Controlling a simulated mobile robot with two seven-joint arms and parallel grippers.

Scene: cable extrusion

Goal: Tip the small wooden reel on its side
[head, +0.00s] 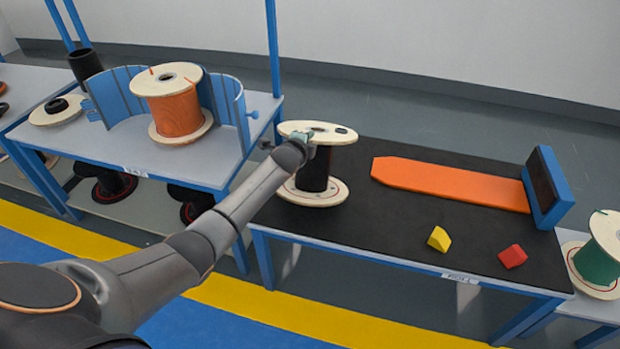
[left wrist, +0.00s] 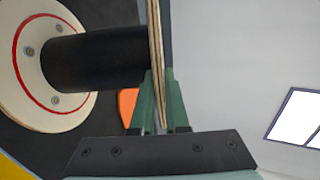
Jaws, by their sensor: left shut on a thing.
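The small wooden reel (head: 313,172) has pale round flanges and a black wound core. It stands upright at the left end of the black-topped table in the head view. In the left wrist view the reel (left wrist: 95,58) shows its black core and its lower flange with a red ring. My left gripper (head: 304,138) is at the near edge of the upper flange. In the left wrist view its green fingers (left wrist: 160,105) are shut on that flange's rim, one on each face. My right gripper is not in view.
On the black-topped table (head: 375,222) lie an orange strip (head: 445,184), a yellow block (head: 439,239) and a red block (head: 512,256). A blue-framed upright panel (head: 549,187) stands at the right end. A larger orange reel (head: 178,108) stands on the left table inside curved blue walls.

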